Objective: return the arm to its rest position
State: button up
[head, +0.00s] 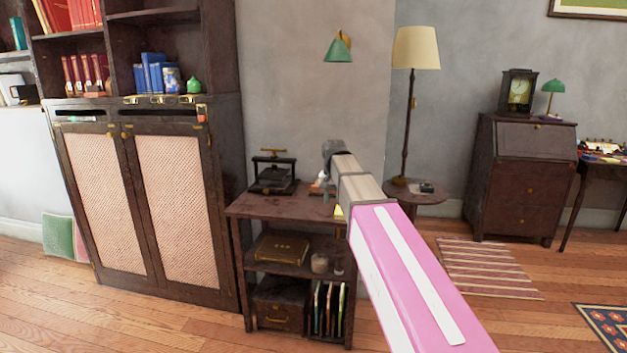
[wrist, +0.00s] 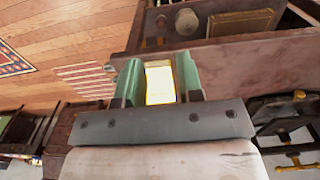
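My arm, pink and white in the head view, reaches from the lower right toward the small dark shelf table (head: 270,207). Its grey wrist (head: 340,160) is above the table's right end. My gripper (wrist: 158,68) shows in the wrist view as two green fingers standing apart. A bright yellow, pale-faced thing (wrist: 160,86) shows in the gap between them. I cannot tell whether the fingers touch it or it lies beyond them. A yellow patch (head: 339,212) also shows beside the arm in the head view. The arm hides part of the table top's right end.
A black press (head: 273,172) stands on the table. A floor lamp (head: 409,110) and round side table (head: 416,195) stand behind the arm.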

jog(key=s+d+f, duration=0.4)
jog(key=s+f, duration=0.3)
jog(key=f, duration=0.3)
jog(key=s+d+f+n, duration=0.1)
jog(key=s+d+f, duration=0.3)
jog(key=s+f, duration=0.3)
jog(key=s+d+f+n, duration=0.1)
jog(key=s+d+f, duration=0.3)
jog(key=f, duration=0.9)
jog(key=s, duration=0.3)
